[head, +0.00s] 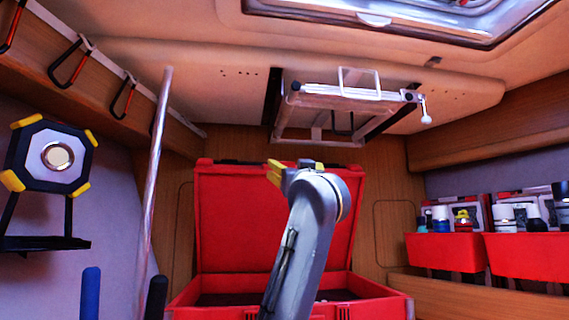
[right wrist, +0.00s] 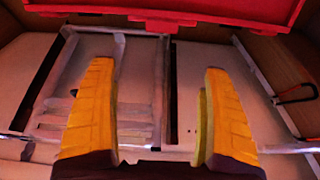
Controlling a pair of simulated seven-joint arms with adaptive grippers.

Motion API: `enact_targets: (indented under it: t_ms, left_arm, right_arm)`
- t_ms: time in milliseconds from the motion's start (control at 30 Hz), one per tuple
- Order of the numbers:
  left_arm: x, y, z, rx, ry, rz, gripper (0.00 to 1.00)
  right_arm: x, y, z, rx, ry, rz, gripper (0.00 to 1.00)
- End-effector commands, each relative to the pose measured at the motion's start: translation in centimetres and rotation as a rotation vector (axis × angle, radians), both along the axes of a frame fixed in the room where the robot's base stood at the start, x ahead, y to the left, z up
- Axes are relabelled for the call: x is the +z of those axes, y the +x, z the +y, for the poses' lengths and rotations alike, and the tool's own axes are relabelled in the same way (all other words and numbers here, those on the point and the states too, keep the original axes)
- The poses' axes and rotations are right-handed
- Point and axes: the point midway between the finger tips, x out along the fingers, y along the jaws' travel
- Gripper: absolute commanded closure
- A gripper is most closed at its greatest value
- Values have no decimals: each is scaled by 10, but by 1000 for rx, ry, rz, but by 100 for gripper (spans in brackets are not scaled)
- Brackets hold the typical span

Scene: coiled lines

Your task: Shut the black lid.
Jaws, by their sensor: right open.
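No black lid shows in either view. The one lid I see is red (head: 230,225); it stands raised at the back of an open red case (head: 360,285). My right gripper (head: 272,171) has yellow fingers and is in front of the upper part of this lid, with my grey arm covering part of the lid and case. In the right wrist view the gripper (right wrist: 158,66) is open with nothing between its fingers, and a red edge (right wrist: 200,12) crosses the top. I cannot tell whether it touches the lid. My left gripper is not in view.
A metal rack (head: 330,110) hangs from the ceiling above the lid. A shiny pole (head: 158,150) and an octagonal lamp (head: 55,158) stand at left. Red bins (head: 445,248) with bottles sit at right. Blue (head: 91,295) and black (head: 156,298) handles rise at lower left.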

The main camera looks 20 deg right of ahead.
Motion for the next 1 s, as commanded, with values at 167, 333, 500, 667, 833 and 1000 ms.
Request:
enact_targets:
  t_ms: [167, 333, 500, 667, 833, 1000]
  left_arm:
    - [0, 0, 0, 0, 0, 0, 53]
    - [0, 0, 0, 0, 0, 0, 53]
    - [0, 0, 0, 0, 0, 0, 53]
    - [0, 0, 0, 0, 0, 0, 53]
    - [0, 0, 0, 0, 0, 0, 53]
    - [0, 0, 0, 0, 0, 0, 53]
  right_arm:
    - [-2, 3, 1, -4, -19, 44, 17]
    - [2, 16, -3, -7, -22, 51, 17]
    - [12, 39, -8, -7, -21, 50, 17]
    - [21, 62, -12, -7, -21, 50, 17]
    - [31, 85, -17, -6, -21, 50, 17]
    - [40, 106, -21, -6, -21, 50, 17]
